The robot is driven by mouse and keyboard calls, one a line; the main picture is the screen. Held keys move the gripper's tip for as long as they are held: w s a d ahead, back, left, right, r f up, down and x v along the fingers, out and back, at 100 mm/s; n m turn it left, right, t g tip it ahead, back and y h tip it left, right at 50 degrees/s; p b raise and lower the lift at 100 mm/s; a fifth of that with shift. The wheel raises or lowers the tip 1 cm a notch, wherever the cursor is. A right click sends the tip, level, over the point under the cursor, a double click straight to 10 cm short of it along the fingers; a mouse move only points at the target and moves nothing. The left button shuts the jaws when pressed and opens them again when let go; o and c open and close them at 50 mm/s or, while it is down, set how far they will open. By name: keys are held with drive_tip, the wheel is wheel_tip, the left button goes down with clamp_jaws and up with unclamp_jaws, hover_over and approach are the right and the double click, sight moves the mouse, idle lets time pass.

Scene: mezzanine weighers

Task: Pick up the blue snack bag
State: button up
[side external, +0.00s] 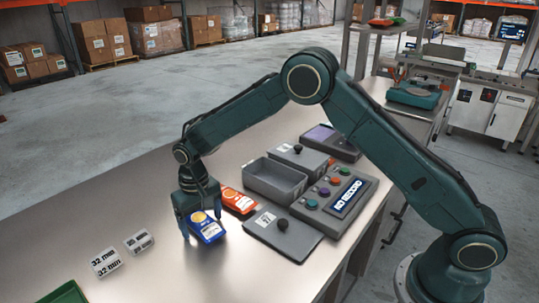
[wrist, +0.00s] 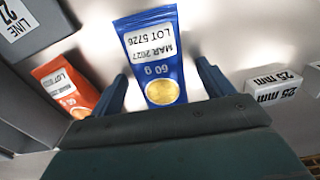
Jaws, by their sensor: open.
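The blue snack bag (side external: 212,232) lies on the metal bench top below my gripper (side external: 200,226). It is a flat blue pouch with a yellow disc, a white label and "60 g" printed on it. In the wrist view, the blue bag (wrist: 150,42) lies between the two fingers of my gripper (wrist: 162,72), with a visible gap on both sides. The fingers are open and hold nothing. The hand hides the bag's near end in the wrist view.
An orange bag (side external: 237,200) lies close to the blue one. A grey open bin (side external: 272,188), a lidded plate with a black knob (side external: 262,236) and a button console (side external: 318,212) stand to the right. Small white boxes (side external: 106,262) and a green tray (side external: 66,294) are at left; bench between is clear.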

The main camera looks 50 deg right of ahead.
sight(201, 219)
drive_tip(key=c, duration=1.1)
drive_tip(key=shift+r, duration=0.15)
wheel_tip(201, 219, up, 20)
drive_tip(key=shift+f, duration=0.1)
idle(0.6)
